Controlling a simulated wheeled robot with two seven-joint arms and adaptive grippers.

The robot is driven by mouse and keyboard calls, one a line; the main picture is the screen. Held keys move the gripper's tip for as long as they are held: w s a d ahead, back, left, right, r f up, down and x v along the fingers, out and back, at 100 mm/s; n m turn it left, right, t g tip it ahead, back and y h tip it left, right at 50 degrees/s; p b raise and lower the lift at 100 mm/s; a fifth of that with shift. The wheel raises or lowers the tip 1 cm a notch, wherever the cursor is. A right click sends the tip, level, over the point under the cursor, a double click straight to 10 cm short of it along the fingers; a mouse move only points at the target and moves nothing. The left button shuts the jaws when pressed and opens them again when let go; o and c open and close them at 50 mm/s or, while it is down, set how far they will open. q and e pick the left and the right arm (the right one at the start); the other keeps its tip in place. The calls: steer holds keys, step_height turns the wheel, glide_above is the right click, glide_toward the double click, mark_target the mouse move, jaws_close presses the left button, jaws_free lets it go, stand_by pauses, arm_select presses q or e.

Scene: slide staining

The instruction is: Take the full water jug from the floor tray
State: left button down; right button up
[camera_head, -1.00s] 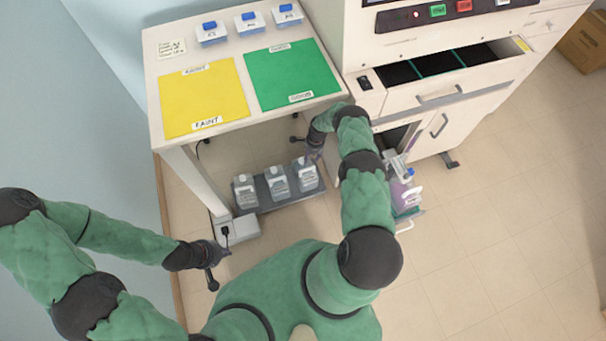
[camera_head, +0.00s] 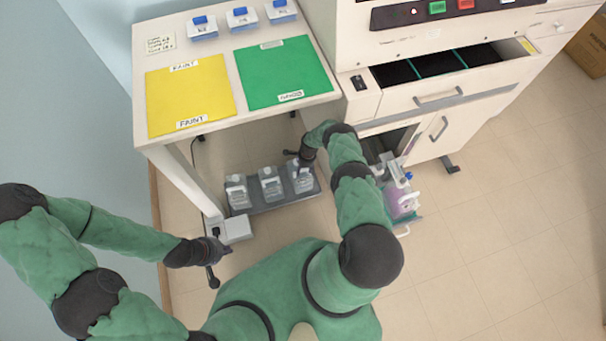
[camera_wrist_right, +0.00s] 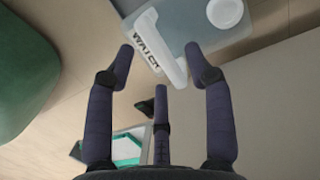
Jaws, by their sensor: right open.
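Several clear jugs with white labels and handles stand in a row on a dark floor tray (camera_head: 262,208) under the table. They are a left jug (camera_head: 237,192), a middle jug (camera_head: 271,184) and a right jug (camera_head: 301,177). My right gripper (camera_head: 300,157) is open at the right jug and partly covers it. In the right wrist view, my right gripper (camera_wrist_right: 159,52) has its fingers spread, pointing at a translucent jug (camera_wrist_right: 190,22) with a "WATER" label, a white handle and a round cap. My left gripper (camera_head: 214,265) is off to the left, away from the jugs; its fingers are unclear.
The table (camera_head: 172,60) with yellow and green mats stands over the tray. A white box (camera_head: 236,229) lies beside the tray. A cabinet with an open drawer (camera_head: 440,62) stands at right, with a container of purplish liquid (camera_head: 402,204) at its low door.

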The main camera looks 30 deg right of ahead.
steer(key=shift+w+a+f, duration=0.1)
steer(key=shift+f, duration=0.4)
steer(key=shift+f, duration=0.25)
stand_by(0.3)
jaws_close()
steer(key=shift+r, duration=0.1)
